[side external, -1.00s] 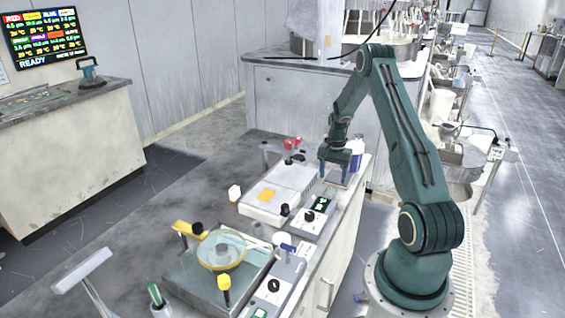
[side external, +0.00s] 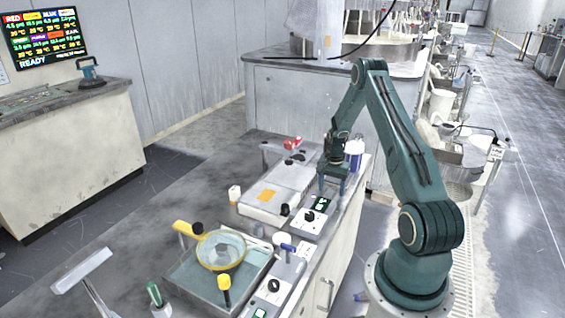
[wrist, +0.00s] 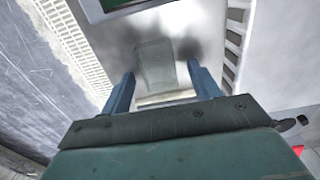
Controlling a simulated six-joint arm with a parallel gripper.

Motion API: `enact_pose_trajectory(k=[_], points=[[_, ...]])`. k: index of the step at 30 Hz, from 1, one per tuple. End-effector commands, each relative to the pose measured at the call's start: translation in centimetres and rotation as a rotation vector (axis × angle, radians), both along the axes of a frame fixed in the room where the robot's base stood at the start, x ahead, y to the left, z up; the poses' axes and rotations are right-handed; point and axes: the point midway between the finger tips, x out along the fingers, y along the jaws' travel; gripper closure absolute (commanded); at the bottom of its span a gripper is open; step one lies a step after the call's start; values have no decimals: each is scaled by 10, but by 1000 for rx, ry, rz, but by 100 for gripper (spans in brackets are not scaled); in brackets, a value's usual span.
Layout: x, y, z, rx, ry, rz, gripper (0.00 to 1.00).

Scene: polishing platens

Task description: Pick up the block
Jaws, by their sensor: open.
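My gripper (side external: 333,194) is low over the far right part of the bench (side external: 336,240), beyond the switch box. In the wrist view my gripper (wrist: 161,92) has its two blue fingers wide apart, with nothing held. A dull grey-green block (wrist: 155,64) shows ahead of the gap between the fingers, on a pale, shiny surface. It is blurred, and I cannot tell its height. No finger visibly touches it. I cannot make out the block in the side view.
A switch box (side external: 312,218) stands close to my gripper, and a white-lidded bottle (side external: 354,153) stands behind it. A pale flat-topped unit (side external: 275,193) lies to the left. A tray with a yellow ring (side external: 220,250) is nearer the camera. The bench's right edge is close.

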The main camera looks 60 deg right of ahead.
Motion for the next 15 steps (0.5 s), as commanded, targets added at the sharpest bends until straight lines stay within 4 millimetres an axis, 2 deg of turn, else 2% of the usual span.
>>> enact_pose_trajectory(k=[11, 15], points=[[0, 0, 0, 0, 0, 0, 38], [0, 0, 0, 0, 0, 0, 62]])
